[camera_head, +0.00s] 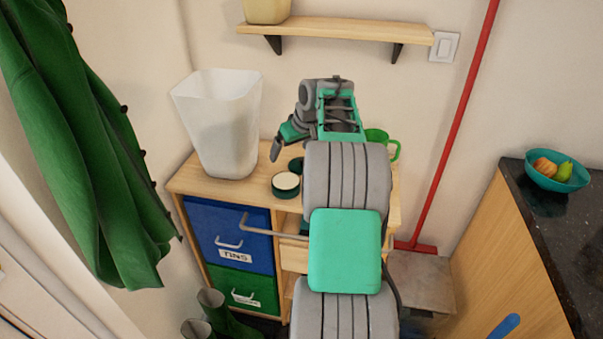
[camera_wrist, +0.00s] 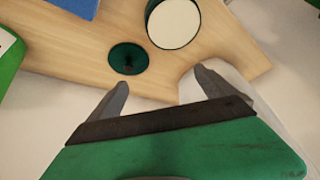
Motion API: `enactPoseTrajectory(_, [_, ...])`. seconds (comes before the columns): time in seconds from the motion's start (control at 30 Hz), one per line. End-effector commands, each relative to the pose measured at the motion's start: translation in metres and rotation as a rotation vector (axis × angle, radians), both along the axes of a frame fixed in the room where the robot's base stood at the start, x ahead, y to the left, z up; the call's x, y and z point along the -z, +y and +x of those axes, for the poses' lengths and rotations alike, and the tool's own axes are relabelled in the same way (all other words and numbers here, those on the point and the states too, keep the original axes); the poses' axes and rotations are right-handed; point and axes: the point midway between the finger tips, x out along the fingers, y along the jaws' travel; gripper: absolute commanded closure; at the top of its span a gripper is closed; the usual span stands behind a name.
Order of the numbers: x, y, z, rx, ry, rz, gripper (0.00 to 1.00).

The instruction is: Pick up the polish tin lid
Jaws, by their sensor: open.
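The polish tin lid, a dark green disc (camera_wrist: 128,58) with a small dark mark or knob in its middle, lies on the wooden cabinet top in the wrist view. In the head view its dark edge (camera_head: 296,165) shows beside my arm, partly hidden. The open polish tin (camera_head: 286,185), dark green with cream contents, stands close by; it also shows in the wrist view (camera_wrist: 174,24). My gripper (camera_wrist: 162,88) is open and empty, its fingertips apart from the lid, which lies beyond them and nearer the left finger. In the head view my arm hides part of the cabinet top.
A tall white bin (camera_head: 217,125) stands on the cabinet top (camera_head: 195,181), left of my gripper. A green mug (camera_head: 378,137) is behind my arm at right. A wooden shelf (camera_head: 335,28) juts from the wall above. A red broom handle (camera_head: 462,110) leans at right.

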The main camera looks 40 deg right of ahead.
Motion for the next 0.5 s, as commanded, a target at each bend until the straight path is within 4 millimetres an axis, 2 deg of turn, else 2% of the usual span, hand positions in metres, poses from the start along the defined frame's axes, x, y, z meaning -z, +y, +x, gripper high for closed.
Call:
enactPoseTrajectory(0.03, [0.015,-0.028,-0.003,0.013,-0.009,-0.004,0.01])
enactPoseTrajectory(0.13, [0.024,-0.056,-0.007,0.016,-0.023,-0.015,0.00])
enactPoseTrajectory(0.37, [0.048,-0.064,0.005,0.018,-0.026,-0.016,0.00])
enactPoseTrajectory(0.5, [0.069,-0.069,0.015,0.018,-0.024,-0.015,0.00])
